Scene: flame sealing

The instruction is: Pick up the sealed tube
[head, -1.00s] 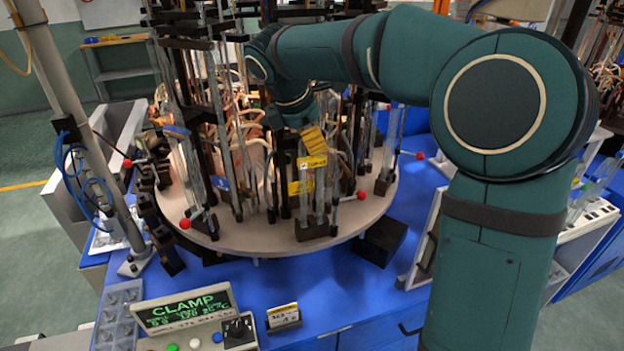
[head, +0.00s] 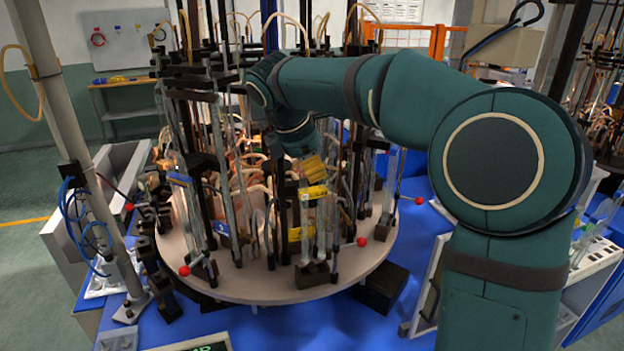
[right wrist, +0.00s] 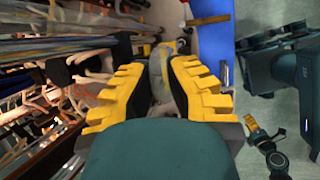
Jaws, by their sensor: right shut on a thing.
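My right gripper (head: 313,188) reaches down at the front of the round carousel, among upright glass tubes. In the right wrist view its yellow ridged fingers (right wrist: 163,72) are closed on a pale glass tube (right wrist: 165,80), which shows between them. In the head view a clear upright tube (head: 321,225) stands just below the fingers. The fingers and surrounding rods partly hide the held tube, and I cannot tell where its ends are. A small dark gripper with yellow parts, apparently my left one (right wrist: 255,127), shows at the lower right of the right wrist view; its jaws are unclear.
The carousel's pale disc (head: 240,287) carries dark posts, rods, hoses and other glass tubes close around the gripper. Red balls (head: 362,242) stick out at its edge. A grey pole (head: 85,150) stands at left.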

